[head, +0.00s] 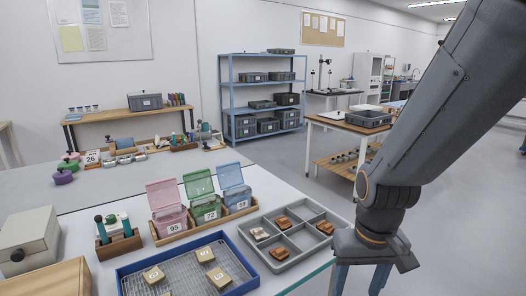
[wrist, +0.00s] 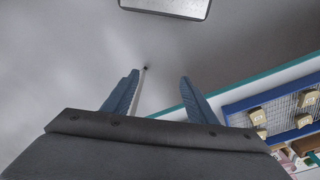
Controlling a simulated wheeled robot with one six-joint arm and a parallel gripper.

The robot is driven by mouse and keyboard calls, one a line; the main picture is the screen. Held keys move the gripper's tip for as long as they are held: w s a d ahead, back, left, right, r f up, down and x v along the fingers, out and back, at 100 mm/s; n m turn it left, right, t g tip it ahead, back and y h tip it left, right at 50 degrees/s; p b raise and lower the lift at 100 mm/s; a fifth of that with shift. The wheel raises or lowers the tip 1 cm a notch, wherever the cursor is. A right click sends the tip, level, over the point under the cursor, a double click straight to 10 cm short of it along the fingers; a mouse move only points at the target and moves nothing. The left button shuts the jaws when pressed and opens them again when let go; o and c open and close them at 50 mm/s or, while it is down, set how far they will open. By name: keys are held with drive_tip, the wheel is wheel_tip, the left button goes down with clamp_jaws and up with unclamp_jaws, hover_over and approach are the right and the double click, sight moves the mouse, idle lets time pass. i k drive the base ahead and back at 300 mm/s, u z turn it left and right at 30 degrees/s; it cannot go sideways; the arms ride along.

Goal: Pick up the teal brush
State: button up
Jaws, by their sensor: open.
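Teal-handled tools (head: 126,224) stand upright in a small wooden holder (head: 119,246) at the left of the near table. I cannot tell for certain whether one of them is the teal brush. My gripper (head: 360,280) is at the lower right of the head view, past the table's right edge and well apart from the holder. In the wrist view my gripper (wrist: 159,77) shows two blue fingers spread apart with nothing between them, above grey floor.
A blue tray (head: 187,246) with a wire grid holds tan labelled blocks. Behind it, pink, green and blue lidded boxes (head: 205,210) sit in a wooden rack. A grey compartment tray (head: 290,230) holds brown sherds. A grey box (head: 28,240) stands at far left.

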sight(98, 219)
drive_tip(key=u, duration=1.6)
